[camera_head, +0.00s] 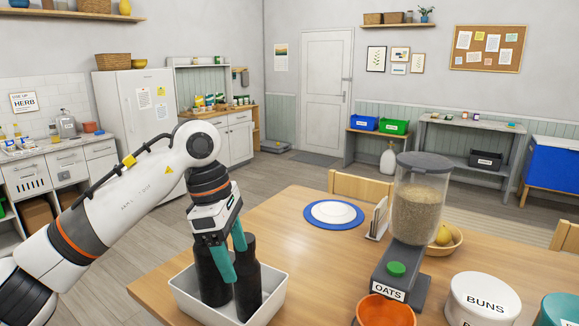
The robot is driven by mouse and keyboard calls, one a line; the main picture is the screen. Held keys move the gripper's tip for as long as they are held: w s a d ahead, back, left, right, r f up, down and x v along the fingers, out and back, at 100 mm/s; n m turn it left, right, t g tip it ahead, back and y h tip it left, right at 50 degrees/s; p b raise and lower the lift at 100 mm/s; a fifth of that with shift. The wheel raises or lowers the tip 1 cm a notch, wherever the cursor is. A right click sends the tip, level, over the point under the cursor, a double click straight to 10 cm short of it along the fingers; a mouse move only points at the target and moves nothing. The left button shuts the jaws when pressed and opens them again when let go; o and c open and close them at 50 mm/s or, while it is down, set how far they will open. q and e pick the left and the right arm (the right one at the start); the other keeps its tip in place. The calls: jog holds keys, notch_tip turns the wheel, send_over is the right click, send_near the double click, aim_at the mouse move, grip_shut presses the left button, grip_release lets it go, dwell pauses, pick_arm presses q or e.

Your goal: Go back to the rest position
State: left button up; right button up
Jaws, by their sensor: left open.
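My left arm comes in from the left. My left gripper (231,254) points down at the table's left part, with its teal fingers apart. Two dark upright bottle-like things, one on the left (208,280) and one on the right (248,285), stand in a white tray (186,305). The fingers overlap both in the picture and hide parts of their tops; I cannot tell whether they touch them. My right gripper is not in view.
The wooden table (300,255) also bears an oats dispenser (420,205), an orange bowl (385,312), a buns canister (482,300), a fruit bowl (455,243), a napkin holder (378,220) and a white plate on a blue mat (334,212). Its middle is clear.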

pick_arm(q)
jog(key=s+d+r+n+g+h, duration=0.1)
jog(key=s+d+n+g+h, duration=0.15)
jog(key=d+h, duration=0.55)
jog(key=s+d+n+g+h, duration=0.1)
jog(key=s+d+h, duration=0.3)
jog(key=d+h, duration=0.45)
jog(key=w+a+r+n+t, duration=0.15)
jog(key=a+n+t, duration=0.25)
jog(key=n+t, duration=0.65)
jog(key=w+a+n+t, duration=0.3)
jog(key=a+n+t, duration=0.1)
jog(key=n+t, duration=0.6)
jog(key=w+a+f+n+t+y, duration=0.1)
jog(key=a+f+n+y, duration=1.2)
jog(key=f+n+y, duration=0.65)
jog(key=s+a+f+n+g, duration=0.3)
jog(key=s+f+n+g, duration=0.2)
jog(key=s+f+g, duration=0.5)
jog(key=s+a+f+n+g, duration=0.4)
jog(key=s+f, duration=0.4)
jog(key=s, duration=0.7)
notch_tip(320, 180, down, 27)
jog(key=s+g, duration=0.2)
jog(key=s+a+f, duration=0.2)
jog(key=s+f, duration=1.3)
jog(key=shift+s+a+g, duration=0.2)
jog(key=shift+s+g, duration=0.2)
